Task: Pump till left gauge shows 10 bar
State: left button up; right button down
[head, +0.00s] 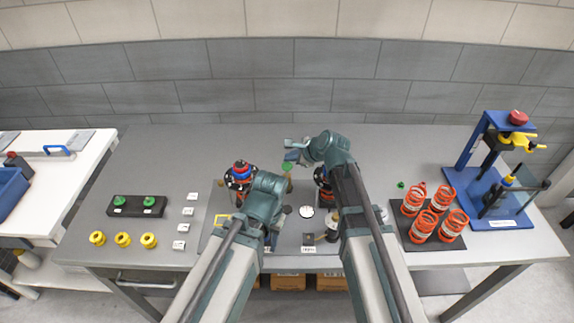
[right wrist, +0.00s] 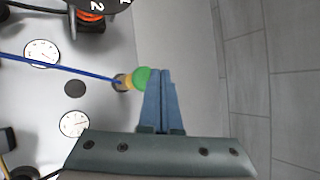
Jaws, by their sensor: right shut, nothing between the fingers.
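My right gripper (head: 292,157) is shut and empty, beside a green ball (head: 287,167). In the right wrist view its blue fingers (right wrist: 158,98) are together just right of the green ball (right wrist: 140,78); I cannot tell if they touch. The ball sits by a brown-yellow piece, with a thin blue rod (right wrist: 60,67) running left. Two white gauges show there: an upper-left one (right wrist: 42,52) and a lower one (right wrist: 74,123); their readings are too small to tell. One gauge (head: 306,211) shows in the head view; my left arm covers the area left of it, and its fingers are unclear.
Orange springs (head: 423,226) stand on a dark mat at right, by a blue press (head: 480,150). Yellow rings (head: 122,239) and a black block with green knobs (head: 136,206) lie at left. A black-and-red unit (head: 239,177) stands behind my left arm. The table's back strip is clear.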

aim_at(288, 164)
dwell(0.3)
pick_arm(q)
jog(key=shift+f+b, duration=0.45)
pick_arm(e)
jog(key=shift+f, duration=0.45)
pick_arm(q)
jog(key=shift+f+b, duration=1.25)
pick_arm(e)
jog(key=shift+f, duration=1.2)
pick_arm(q)
jog(key=shift+r, duration=0.15)
pick_arm(e)
jog(key=shift+r, duration=0.1)
pick_arm(q)
jog(key=shift+r+p, duration=1.55)
jog(key=shift+p, duration=0.15)
pick_arm(e)
jog(key=shift+r, duration=1.55)
pick_arm(q)
jog(key=shift+r, duration=0.1)
pick_arm(e)
jog(key=shift+r, duration=0.1)
notch_tip(288, 164, up, 5)
jog(key=p, duration=0.5)
pick_arm(q)
notch_tip(288, 164, up, 5)
jog(key=shift+f, duration=0.1)
